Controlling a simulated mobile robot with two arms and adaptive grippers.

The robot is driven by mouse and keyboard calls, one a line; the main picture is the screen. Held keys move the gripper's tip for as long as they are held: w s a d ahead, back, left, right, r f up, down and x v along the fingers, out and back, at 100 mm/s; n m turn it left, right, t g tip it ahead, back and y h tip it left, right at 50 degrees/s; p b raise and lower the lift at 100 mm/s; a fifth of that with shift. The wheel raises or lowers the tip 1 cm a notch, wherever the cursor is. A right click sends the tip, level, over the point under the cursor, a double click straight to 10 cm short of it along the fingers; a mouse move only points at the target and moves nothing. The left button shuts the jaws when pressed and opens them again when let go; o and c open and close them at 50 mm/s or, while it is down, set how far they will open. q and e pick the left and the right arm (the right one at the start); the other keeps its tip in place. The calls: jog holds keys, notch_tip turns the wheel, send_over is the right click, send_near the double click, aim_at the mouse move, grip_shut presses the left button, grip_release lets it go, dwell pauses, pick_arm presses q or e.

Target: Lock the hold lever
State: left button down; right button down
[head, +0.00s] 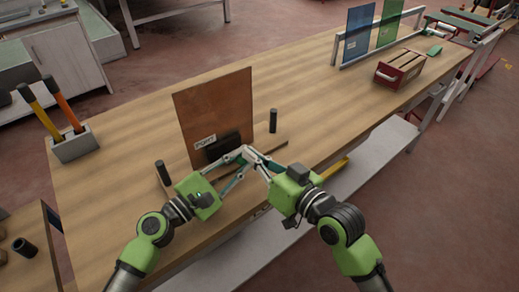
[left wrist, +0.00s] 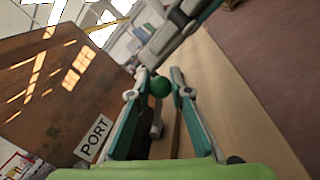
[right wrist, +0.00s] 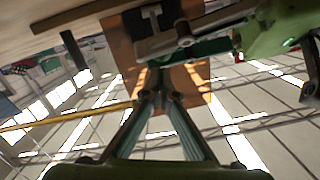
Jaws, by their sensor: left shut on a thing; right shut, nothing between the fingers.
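A brown glass pane (head: 213,112) with a PORT label (head: 205,142) stands upright on the bench. A dark block (head: 222,147) is at its lower front. In the left wrist view the hold lever's green ball knob (left wrist: 160,86) sits between the fingertips of my left gripper (left wrist: 158,84), which is shut on it. My right gripper (right wrist: 156,80) is shut and empty, close beside the left fingertips in the head view (head: 252,154). Whether the two grippers touch is unclear.
Black posts stand left (head: 163,172) and right (head: 273,120) of the pane. A red box (head: 399,69) and a rack with blue (head: 357,35) and green panes are farther right.

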jog(key=shift+f, duration=0.3)
pick_arm(q)
jog(key=shift+s+d, duration=0.1)
pick_arm(e)
jog(key=shift+s+f, duration=0.35)
jog(key=shift+f, duration=0.35)
